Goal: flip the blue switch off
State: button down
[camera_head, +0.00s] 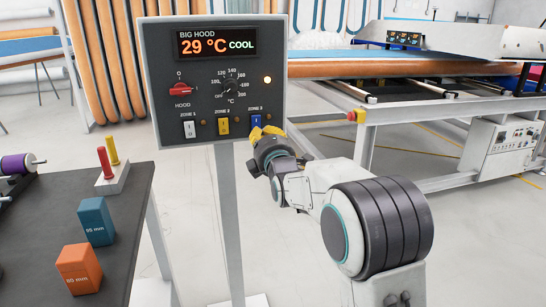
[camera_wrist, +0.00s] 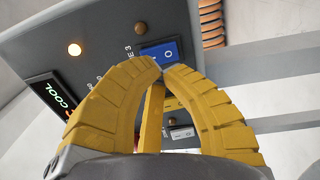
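The blue switch (camera_head: 256,120) is the right one of three rocker switches on the grey control panel (camera_head: 160,70), under the ZONE 3 label. In the wrist view the blue switch (camera_wrist: 150,52) shows a white O mark; which side is pressed in I cannot tell. My gripper (camera_head: 256,135) is just below the switch in the head view. In the wrist view its yellow fingers (camera_wrist: 158,65) meet at their tips, with nothing held between them. The tips lie very close to the blue face; whether they touch it is unclear.
The yellow switch (camera_head: 223,126) and white switch (camera_head: 190,130) sit left of the blue one. A red HOOD knob (camera_head: 180,90), a dial and a lit lamp (camera_head: 267,80) are above. The display (camera_head: 217,44) reads 29 °C COOL. A dark table (camera_head: 130,230) with blocks stands at left.

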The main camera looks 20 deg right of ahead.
jog(key=s+f, duration=0.1)
jog(key=s, duration=0.7)
jog(key=shift+s, duration=0.35)
jog(key=s+r+m+g+p, duration=0.3)
jog(key=s+m+g+p, duration=0.2)
jog(key=s+p, duration=0.4)
jog(key=s+r+m+g+p, duration=0.3)
jog(key=s+m+g+p, duration=0.2)
jog(key=s, duration=1)
jog(key=s+r+m+g+p, duration=0.3)
jog(key=s+m+g+p, duration=0.2)
jog(key=s+m+p, duration=0.3)
jog(key=s+p, duration=0.3)
jog(key=p, duration=0.3)
jog(key=shift+s+g, duration=0.3)
jog(key=shift+s, duration=0.1)
